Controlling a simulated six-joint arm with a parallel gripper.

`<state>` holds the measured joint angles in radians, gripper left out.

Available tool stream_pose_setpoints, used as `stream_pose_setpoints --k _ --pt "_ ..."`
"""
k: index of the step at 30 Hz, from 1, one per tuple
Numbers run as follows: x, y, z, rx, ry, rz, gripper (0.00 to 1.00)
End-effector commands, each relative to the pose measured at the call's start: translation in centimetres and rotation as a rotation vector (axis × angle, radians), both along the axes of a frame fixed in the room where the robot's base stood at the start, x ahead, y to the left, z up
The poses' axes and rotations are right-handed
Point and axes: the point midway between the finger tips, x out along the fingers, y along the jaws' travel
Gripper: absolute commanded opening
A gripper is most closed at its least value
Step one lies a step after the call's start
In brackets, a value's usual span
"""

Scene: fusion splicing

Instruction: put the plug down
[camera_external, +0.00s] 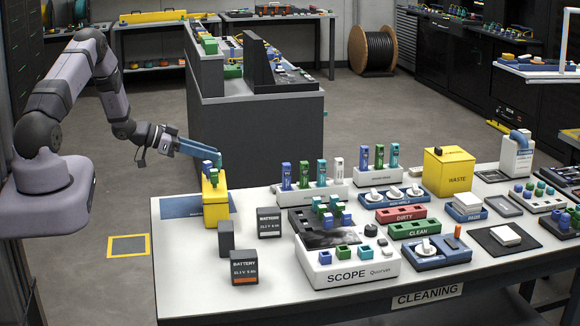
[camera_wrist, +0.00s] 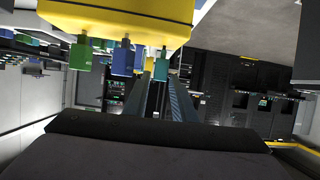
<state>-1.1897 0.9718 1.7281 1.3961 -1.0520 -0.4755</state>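My gripper (camera_external: 217,157) reaches in from the left with its long blue-grey fingers over the yellow box (camera_external: 217,207). The fingers are close together around a teal plug (camera_external: 219,161) at their tips. The teal plug also shows between the fingertips in the wrist view (camera_wrist: 160,66). A blue plug (camera_external: 207,167) and a green plug (camera_external: 213,177) stand at the top of the yellow box, beside the teal one. In the wrist view the yellow box (camera_wrist: 120,18) is upside down at the top. I cannot tell whether the teal plug touches the box.
The box stands by a blue mat (camera_external: 180,207) at the table's left edge. Two dark batteries (camera_external: 269,223) (camera_external: 244,268) and a grey block (camera_external: 226,238) stand nearby. The scope (camera_external: 347,267), racks of plugs and a yellow waste bin (camera_external: 449,173) fill the table further right.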

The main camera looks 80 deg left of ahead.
Motion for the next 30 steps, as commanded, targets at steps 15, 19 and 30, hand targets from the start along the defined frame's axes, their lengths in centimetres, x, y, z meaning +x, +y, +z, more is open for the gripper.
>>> stream_pose_setpoints --k 15,19,30 --pt "-8.0 0.1 3.2 0.002 -0.001 0.005 0.24" --pt "-9.3 0.0 3.8 0.001 -0.001 0.003 0.24" --pt "-10.0 -0.1 4.2 0.0 0.0 0.001 0.24"
